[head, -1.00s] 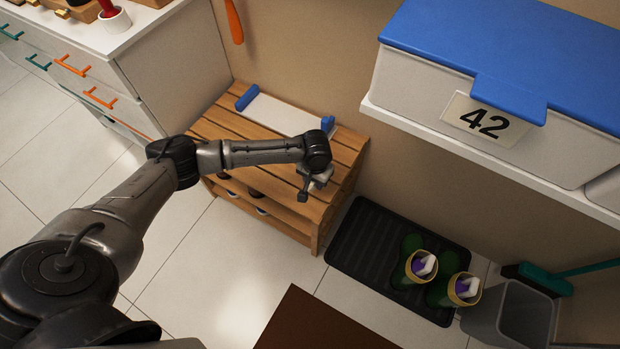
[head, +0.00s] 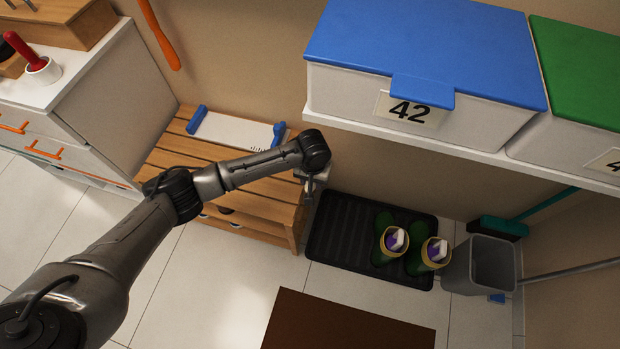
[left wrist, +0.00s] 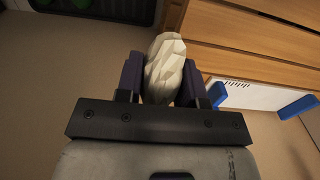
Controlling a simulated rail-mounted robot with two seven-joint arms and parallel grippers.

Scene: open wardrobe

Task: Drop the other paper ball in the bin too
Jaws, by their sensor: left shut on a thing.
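My left gripper (left wrist: 165,82) is shut on a crumpled off-white paper ball (left wrist: 166,65), which sits between the two fingers in the left wrist view. In the head view the left gripper (head: 312,184) hangs beside the right end of the slatted wooden bench, and the ball is hard to make out there. The grey bin (head: 480,268) stands on the floor at the right, and the gripper is well to its left. The bin's mouth faces up; I see no ball in the part of the inside that shows. My right gripper is not in view.
A black tray (head: 325,232) with green boots (head: 384,250) lies between bench (head: 180,150) and bin. A shelf (head: 470,158) with a blue-lidded box (head: 420,45) overhangs behind. A teal broom (head: 498,226) leans by the bin. A brown mat (head: 340,325) lies in front.

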